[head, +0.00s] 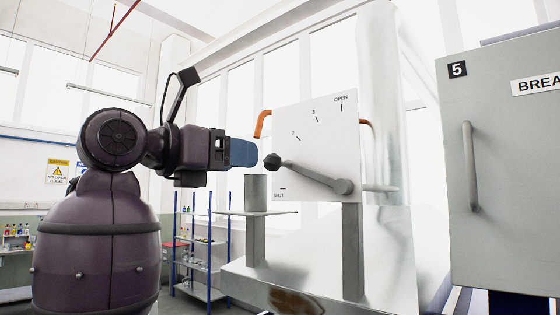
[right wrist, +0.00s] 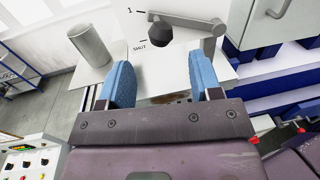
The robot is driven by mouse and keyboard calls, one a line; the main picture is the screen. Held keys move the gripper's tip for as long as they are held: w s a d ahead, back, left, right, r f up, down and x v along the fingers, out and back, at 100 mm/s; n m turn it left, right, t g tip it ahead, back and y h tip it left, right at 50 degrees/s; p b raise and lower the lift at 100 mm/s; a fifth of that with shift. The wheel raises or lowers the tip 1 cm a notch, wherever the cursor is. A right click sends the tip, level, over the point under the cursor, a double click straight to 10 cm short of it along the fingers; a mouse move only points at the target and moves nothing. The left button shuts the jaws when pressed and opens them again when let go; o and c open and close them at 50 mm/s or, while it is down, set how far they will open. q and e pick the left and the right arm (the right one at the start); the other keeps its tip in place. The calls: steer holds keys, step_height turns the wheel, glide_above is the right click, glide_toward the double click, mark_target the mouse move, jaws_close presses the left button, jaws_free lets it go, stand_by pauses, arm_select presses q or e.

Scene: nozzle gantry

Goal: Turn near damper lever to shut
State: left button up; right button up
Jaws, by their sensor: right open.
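The damper lever (head: 312,176) is a grey arm on a white dial plate (head: 325,130) marked OPEN, 3, 2 and SHUT. Its dark knob (head: 272,161) is at the left end, and its pivot is at lower right. In the right wrist view the lever (right wrist: 185,21) lies by the 1 mark, with its knob (right wrist: 160,32) above the SHUT mark. My right gripper (head: 240,152) is just left of the knob, apart from it in the head view. Its blue fingers (right wrist: 160,85) are spread and empty, with the knob beyond their tips. My left gripper is out of view.
A grey cabinet (head: 505,190) marked 5 with a vertical handle stands at right. A grey cylinder (head: 256,188) is on a small shelf left of the dial. An orange pipe end (head: 262,124) shows beside the plate. A shelf rack (head: 200,250) stands behind.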

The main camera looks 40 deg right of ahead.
mark_target(281, 162)
steer(key=d, duration=0.3)
steer(key=d+p, duration=0.1)
steer(key=d, duration=0.2)
steer(key=d+p, duration=0.1)
steer(key=d, duration=0.3)
steer(key=shift+s, duration=0.35)
steer(key=shift+a, duration=0.1)
jaws_close()
